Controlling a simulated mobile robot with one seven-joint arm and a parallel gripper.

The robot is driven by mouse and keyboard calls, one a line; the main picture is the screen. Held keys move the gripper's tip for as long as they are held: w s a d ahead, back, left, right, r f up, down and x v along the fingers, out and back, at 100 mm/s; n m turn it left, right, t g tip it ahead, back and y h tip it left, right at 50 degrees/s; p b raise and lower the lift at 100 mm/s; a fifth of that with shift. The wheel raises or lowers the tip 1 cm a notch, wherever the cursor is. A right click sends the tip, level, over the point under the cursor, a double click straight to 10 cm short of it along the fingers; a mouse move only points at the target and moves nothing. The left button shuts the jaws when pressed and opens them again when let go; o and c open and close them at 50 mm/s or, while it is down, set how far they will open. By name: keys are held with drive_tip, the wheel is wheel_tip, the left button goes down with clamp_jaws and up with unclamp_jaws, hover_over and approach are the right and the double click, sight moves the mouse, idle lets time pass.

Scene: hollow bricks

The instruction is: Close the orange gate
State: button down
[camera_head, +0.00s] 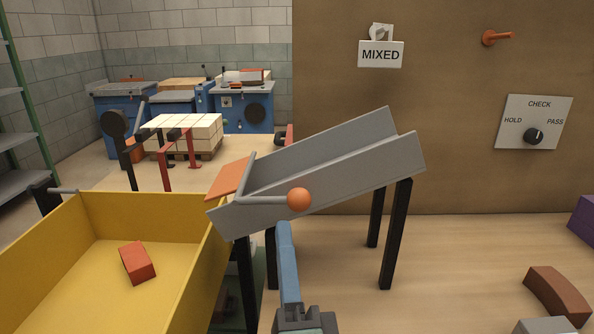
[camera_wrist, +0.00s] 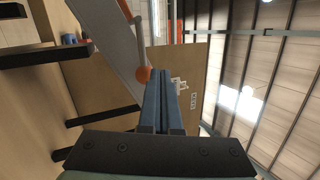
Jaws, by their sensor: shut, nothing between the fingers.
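The orange gate (camera_head: 230,178) is a flat panel at the lower left end of the grey sloped chute (camera_head: 335,150). It sits tilted, leaning out to the left over the edge of the yellow bin. A grey rod runs from the gate's hinge side to an orange ball knob (camera_head: 299,200) in front of the chute. My gripper (camera_head: 285,226) is shut and empty, its blue fingers pointing up just below the knob. In the wrist view the fingertips (camera_wrist: 164,76) are right beside the knob (camera_wrist: 143,75); I cannot tell whether they touch.
The yellow bin (camera_head: 180,212) stands at the lower left with a red brick (camera_head: 137,262) inside. Black legs hold up the chute. The brown wall behind carries a MIXED sign (camera_head: 380,54), an orange peg (camera_head: 495,38) and a dial plate (camera_head: 534,122). A curved brown brick (camera_head: 556,294) lies lower right.

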drive_tip(key=s+d+f+m+g+h+p, duration=0.1)
drive_tip(key=s+f+m+g+h+p, duration=0.15)
drive_tip(key=m+p, duration=0.45)
drive_tip(key=s+d+f+m+g+h+p, duration=0.15)
drive_tip(key=f+m+p, duration=0.3)
drive_tip(key=m, duration=0.55)
drive_tip(key=w+r+p, duration=0.4)
drive_tip(key=w+p, duration=0.3)
drive_tip(key=w, duration=0.3)
drive_tip(key=shift+a+r+y, duration=0.25)
drive_tip(key=shift+a+y, duration=0.1)
drive_tip(key=shift+y, duration=0.05)
drive_tip(key=shift+d+r+n+b, duration=0.1)
drive_tip(key=shift+d+n+b, duration=0.1)
drive_tip(key=shift+n+b, duration=0.15)
